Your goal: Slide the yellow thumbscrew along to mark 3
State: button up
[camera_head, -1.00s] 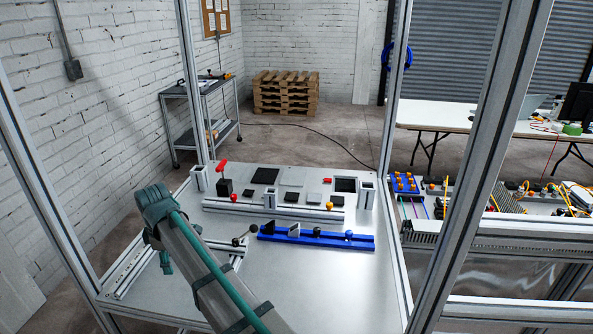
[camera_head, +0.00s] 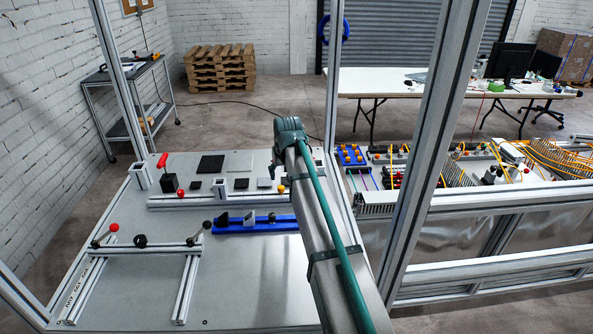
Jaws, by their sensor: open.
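A small yellow knob (camera_head: 281,189), which looks like the yellow thumbscrew, sits at the front of a light metal rail (camera_head: 215,202) on the work table. It is near the part of the rail that my arm covers. No numbered marks can be read at this size, so I cannot tell where mark 3 is. My arm rises from the lower right and its joint is just above and beside the yellow knob in the picture. My gripper cannot be made out; the arm hides whatever is behind it.
A blue rail (camera_head: 240,226) with dark knobs lies in front, its right end hidden by my arm. Frame posts (camera_head: 333,70) enclose the table. The front middle is bare.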

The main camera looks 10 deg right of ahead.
aim_at(281, 187)
jog(key=p+x, duration=0.2)
jog(key=x, duration=0.8)
jog(key=shift+w+d+f+p, duration=0.2)
jog(key=shift+w+f+p, duration=0.05)
jog(key=shift+f+p, duration=0.05)
grip_shut()
